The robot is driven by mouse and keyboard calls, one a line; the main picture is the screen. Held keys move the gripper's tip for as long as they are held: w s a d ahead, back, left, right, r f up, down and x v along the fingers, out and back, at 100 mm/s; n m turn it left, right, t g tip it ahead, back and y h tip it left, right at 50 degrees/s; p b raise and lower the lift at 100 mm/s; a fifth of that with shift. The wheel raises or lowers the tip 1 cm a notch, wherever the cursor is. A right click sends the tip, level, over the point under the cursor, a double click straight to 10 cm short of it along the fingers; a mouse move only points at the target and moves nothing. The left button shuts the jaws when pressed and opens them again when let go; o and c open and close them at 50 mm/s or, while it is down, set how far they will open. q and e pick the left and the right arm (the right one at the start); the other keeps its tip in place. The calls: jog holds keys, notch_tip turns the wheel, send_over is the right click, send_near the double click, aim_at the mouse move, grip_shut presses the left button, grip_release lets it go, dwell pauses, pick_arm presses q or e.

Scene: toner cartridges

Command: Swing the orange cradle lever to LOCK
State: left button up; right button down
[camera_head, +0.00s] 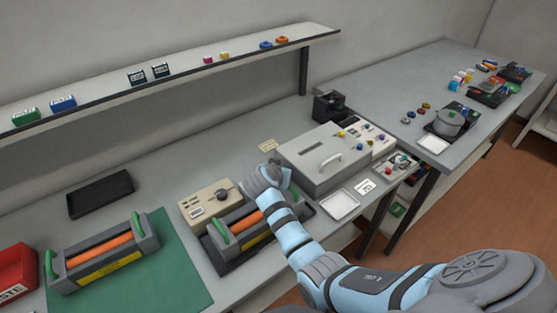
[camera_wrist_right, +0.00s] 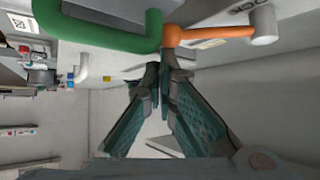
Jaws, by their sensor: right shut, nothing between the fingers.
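The orange lever (camera_wrist_right: 212,32) shows at the top of the right wrist view, reaching right from its round pivot end to a grey knob (camera_wrist_right: 264,25). My right gripper (camera_wrist_right: 163,66) is shut and empty, its fingertips just below the pivot end in that view. I cannot tell whether they touch it. In the head view my right wrist (camera_head: 268,180) is over the back right of the dark cradle (camera_head: 218,262) and hides the lever there. A cartridge with orange rollers and a green handle (camera_head: 221,232) sits in the cradle. The handle also shows in the right wrist view (camera_wrist_right: 95,38). My left gripper is out of view.
A beige control box (camera_head: 208,203) stands behind the cradle. A grey machine (camera_head: 322,160) and a white tray (camera_head: 340,204) are to the right. Another cartridge (camera_head: 100,256) lies on a green mat (camera_head: 172,285) at left, beside a red bin (camera_head: 14,270).

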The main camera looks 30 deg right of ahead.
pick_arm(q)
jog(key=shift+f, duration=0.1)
pick_arm(e)
jog(key=shift+w+f, duration=0.1)
dwell(0.3)
pick_arm(q)
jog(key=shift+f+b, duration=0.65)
jog(key=shift+b, duration=0.1)
pick_arm(e)
jog(key=shift+w, duration=0.8)
jog(key=w+d+r, duration=0.1)
jog(key=w+d+r+p, duration=0.1)
jog(key=r, duration=0.1)
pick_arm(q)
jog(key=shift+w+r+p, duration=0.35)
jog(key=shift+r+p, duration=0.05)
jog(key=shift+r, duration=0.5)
pick_arm(e)
jog(key=v, duration=0.9)
jog(key=shift+s+a, duration=0.15)
jog(key=shift+a, duration=0.05)
jog(key=shift+d+f, duration=0.1)
jog(key=shift+f, duration=0.05)
